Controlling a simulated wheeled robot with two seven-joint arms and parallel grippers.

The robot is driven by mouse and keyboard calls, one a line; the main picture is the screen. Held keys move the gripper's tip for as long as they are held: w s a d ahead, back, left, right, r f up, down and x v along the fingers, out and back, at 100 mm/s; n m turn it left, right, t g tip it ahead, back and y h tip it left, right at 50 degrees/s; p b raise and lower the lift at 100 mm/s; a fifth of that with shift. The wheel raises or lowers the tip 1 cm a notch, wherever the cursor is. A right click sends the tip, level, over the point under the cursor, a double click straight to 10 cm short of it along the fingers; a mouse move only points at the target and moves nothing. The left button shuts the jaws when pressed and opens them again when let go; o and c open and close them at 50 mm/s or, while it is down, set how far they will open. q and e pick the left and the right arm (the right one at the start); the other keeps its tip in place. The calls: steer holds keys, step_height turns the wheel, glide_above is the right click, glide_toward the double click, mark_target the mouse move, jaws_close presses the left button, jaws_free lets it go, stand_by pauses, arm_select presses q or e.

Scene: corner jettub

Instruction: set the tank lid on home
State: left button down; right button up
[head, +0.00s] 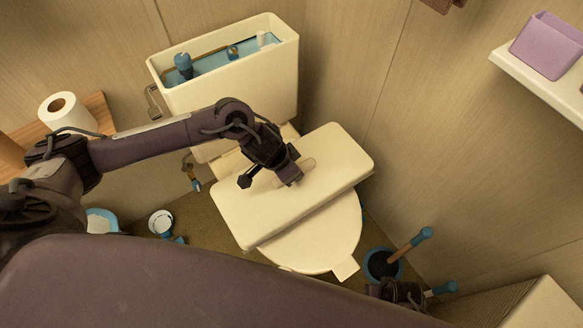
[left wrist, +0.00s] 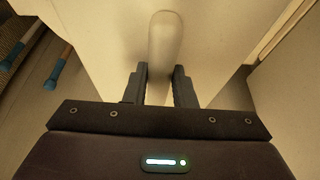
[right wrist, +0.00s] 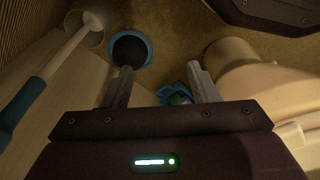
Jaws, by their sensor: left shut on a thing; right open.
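The cream tank lid (head: 335,155) is a flat slab with a raised grip bar (left wrist: 165,40) on top. My left gripper (head: 285,177) is shut on that bar. The lid is in front of the tank, over the toilet bowl and seat (head: 318,240), apart from the tank's rim; I cannot tell whether it touches the seat. The tank (head: 255,95) stands upright and open at the top, with blue water and fittings (head: 184,65) showing inside. My right gripper (right wrist: 160,75) is open and empty, low at the right of the toilet.
A blue-rimmed pot (head: 382,265) with a handled tool stands right of the toilet. A toilet roll (head: 62,108) sits on a wooden shelf at left. A white wall shelf (head: 535,78) with a purple box (head: 547,45) is at right. A small white container (head: 160,221) stands on the floor.

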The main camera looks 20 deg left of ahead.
arm_select(q)
steer(key=shift+r, duration=0.15)
steer(key=shift+f, duration=0.4)
steer(key=shift+f+b, duration=0.75)
steer(key=shift+f, duration=0.55)
steer(key=shift+f+b, duration=0.8)
steer(key=shift+f, duration=1.3)
arm_select(e)
step_height(320, 180, up, 9)
steer(key=w+a, duration=0.1)
steer(key=shift+a+f, duration=0.15)
steer(key=shift+a, duration=0.15)
arm_select(q)
steer(key=shift+f, duration=0.1)
arm_select(e)
steer(key=shift+w+r, duration=0.15)
steer(key=shift+r, duration=0.1)
arm_select(q)
steer(key=c, duration=1.3)
jaws_free()
steer(key=shift+o, duration=0.9)
steer(key=shift+f, duration=0.1)
arm_select(e)
steer(key=shift+s+f+g, duration=0.2)
steer(key=shift+g, duration=0.1)
